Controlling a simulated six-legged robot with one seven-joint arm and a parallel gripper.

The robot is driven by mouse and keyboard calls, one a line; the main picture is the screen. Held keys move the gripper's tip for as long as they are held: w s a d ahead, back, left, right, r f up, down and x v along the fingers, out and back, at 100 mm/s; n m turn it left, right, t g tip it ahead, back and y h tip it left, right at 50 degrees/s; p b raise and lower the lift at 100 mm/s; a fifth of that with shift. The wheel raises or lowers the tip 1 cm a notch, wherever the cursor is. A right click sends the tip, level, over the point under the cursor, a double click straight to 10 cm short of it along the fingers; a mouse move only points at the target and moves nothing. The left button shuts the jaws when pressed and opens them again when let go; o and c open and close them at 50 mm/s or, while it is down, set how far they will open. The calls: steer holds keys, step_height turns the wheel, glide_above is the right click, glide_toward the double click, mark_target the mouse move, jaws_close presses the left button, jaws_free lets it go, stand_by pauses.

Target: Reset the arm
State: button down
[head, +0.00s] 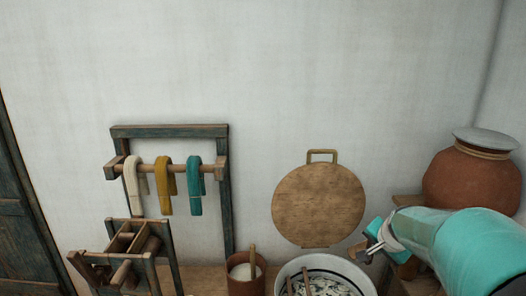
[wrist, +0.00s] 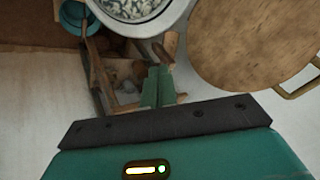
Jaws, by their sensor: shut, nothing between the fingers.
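My arm (head: 465,245) reaches in from the right edge of the head view, in a teal sleeve. My gripper (head: 374,230) is at its left end, beside the lower right edge of the round wooden board and above the white basin's right side. In the wrist view my gripper (wrist: 157,86) shows as two green fingers pressed together. They are shut with nothing between them.
The round board (head: 318,205) leans on the wall. The white basin (head: 325,268) holds pale pieces. A clay pot (head: 472,185) with a lid stands right. A rack carries cream, mustard and teal (head: 195,190) hanks. A brown cup (head: 245,280) stands left of the basin.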

steer(key=s+a+r+n, duration=0.2)
steer(key=s+a+n, duration=0.3)
steer(key=s+a, duration=0.3)
steer(key=s+a+r+n+g+y, duration=0.1)
steer(key=s+a+r+n, duration=0.2)
steer(key=s, duration=1.3)
steer(key=a+n, duration=0.3)
steer(key=a, duration=0.3)
steer(key=shift+a+r, duration=0.2)
